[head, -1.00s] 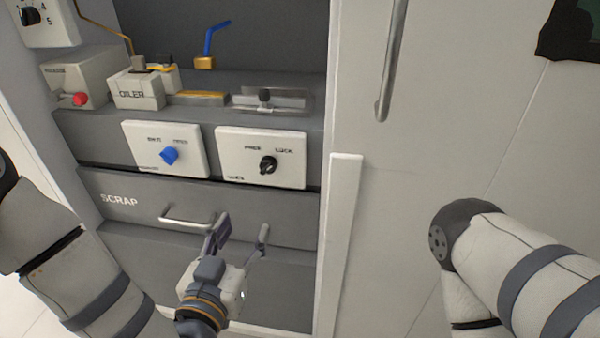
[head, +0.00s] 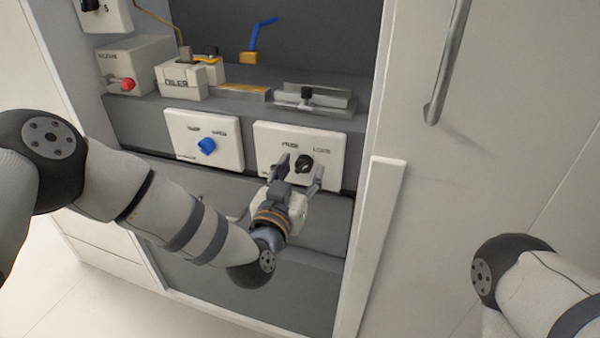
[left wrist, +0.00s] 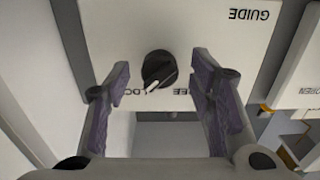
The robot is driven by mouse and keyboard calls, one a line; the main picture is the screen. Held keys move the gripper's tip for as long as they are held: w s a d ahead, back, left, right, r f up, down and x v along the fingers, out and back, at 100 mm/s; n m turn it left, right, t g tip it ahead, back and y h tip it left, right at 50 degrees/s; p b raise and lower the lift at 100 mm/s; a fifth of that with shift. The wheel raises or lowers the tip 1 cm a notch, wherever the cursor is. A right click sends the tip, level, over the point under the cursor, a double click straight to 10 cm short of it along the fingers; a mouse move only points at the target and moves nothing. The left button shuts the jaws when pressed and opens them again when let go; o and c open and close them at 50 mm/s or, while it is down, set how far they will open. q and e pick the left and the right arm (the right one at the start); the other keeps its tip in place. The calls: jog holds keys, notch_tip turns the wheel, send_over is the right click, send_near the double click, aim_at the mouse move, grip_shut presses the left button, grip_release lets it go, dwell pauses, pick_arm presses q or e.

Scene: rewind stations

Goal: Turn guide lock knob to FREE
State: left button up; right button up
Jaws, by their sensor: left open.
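The guide lock knob (head: 304,163) is a black round knob on a white panel (head: 345,148) marked FREE and LOCK. In the left wrist view the knob (left wrist: 158,68) appears upside down. Its white pointer aims down-left in that view, toward the LOCK label. The panel there (left wrist: 185,30) reads GUIDE. My left gripper (head: 300,170) is open, with one finger on either side of the knob. In the left wrist view the left gripper (left wrist: 160,85) shows gaps between both fingers and the knob. My right gripper is out of view.
A similar panel with a blue knob (head: 206,146) is just left. Above are the oiler box (head: 181,82), a box with a red knob (head: 128,84) and a metal clamp (head: 307,95). A cabinet door with a long handle (head: 445,65) is at right.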

pick_arm(q)
jog(key=shift+c, duration=0.3)
jog(key=c, duration=1.1)
jog(key=shift+n, duration=0.3)
jog(key=n, duration=0.3)
jog(key=shift+n, duration=0.4)
jog(key=n, duration=0.4)
jog(key=shift+f+n, duration=0.1)
jog(key=shift+n, duration=0.2)
jog(key=n, duration=0.4)
jog(key=shift+b, duration=0.35)
jog(key=shift+d+n+b, duration=0.1)
jog(key=shift+n+b, duration=0.45)
jog(key=shift+n, duration=1.85)
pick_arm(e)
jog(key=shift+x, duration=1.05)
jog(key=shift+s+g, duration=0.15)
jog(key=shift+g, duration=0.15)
